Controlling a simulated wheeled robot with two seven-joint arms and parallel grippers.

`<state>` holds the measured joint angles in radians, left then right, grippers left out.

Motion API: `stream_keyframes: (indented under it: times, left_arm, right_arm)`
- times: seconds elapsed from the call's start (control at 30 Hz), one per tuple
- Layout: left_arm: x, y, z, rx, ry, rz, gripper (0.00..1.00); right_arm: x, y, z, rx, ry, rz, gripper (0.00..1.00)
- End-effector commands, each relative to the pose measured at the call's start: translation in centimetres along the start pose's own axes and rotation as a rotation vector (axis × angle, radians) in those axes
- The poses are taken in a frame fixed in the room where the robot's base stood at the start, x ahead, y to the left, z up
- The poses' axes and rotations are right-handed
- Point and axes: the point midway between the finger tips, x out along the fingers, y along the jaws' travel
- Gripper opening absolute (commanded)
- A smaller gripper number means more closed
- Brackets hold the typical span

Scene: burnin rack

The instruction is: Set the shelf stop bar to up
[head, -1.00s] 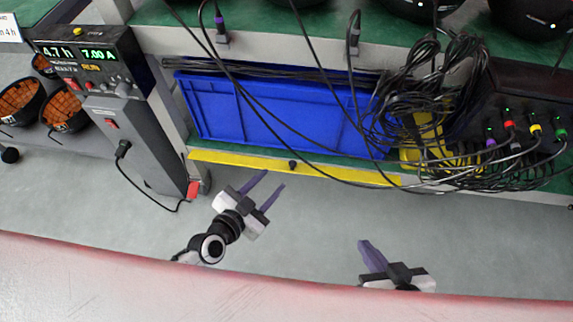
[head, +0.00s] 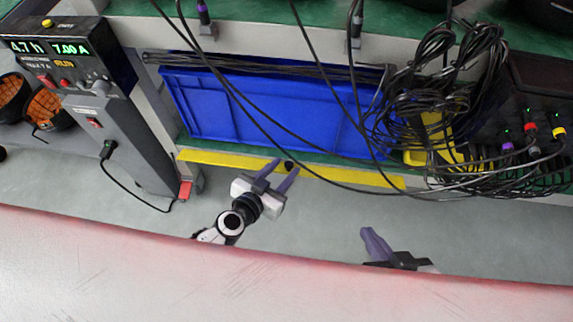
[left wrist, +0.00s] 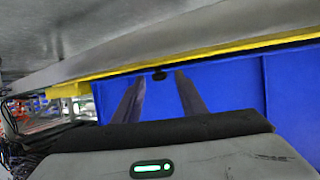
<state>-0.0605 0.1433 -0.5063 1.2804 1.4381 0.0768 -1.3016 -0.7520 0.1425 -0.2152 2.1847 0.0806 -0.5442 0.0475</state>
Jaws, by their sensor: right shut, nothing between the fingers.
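My right gripper (head: 366,232) is shut and empty, lower right, away from the bar.
A blue crate (head: 260,105) stands on the shelf behind the bar. Black cables (head: 440,100) hang in front of the crate and tangle at the right, crossing the bar. A grey power unit (head: 110,130) stands at the left. The floor before the shelf is clear.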

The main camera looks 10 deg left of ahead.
Motion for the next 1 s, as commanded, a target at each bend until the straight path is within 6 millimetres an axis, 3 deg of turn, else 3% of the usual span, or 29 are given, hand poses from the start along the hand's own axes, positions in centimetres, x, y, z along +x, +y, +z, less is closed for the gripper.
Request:
stream_keyframes:
  times: [0.33, 0.57, 1.0]
  left_arm:
    - [0.19, 0.01, 0.08, 0.000, -0.001, -0.002, 0.36]
    - [0.17, -0.01, 0.09, 0.000, -0.001, -0.002, 0.00]
    - [0.16, -0.10, 0.05, -0.001, -0.006, -0.003, 0.00]
  right_arm:
    - [-0.06, -0.24, -0.08, 0.006, 0.002, -0.004, 0.00]
    - [-0.03, -0.27, 0.13, 0.007, -0.002, -0.004, 0.00]
    - [-0.11, -0.26, 0.17, 0.006, -0.005, -0.003, 0.00]
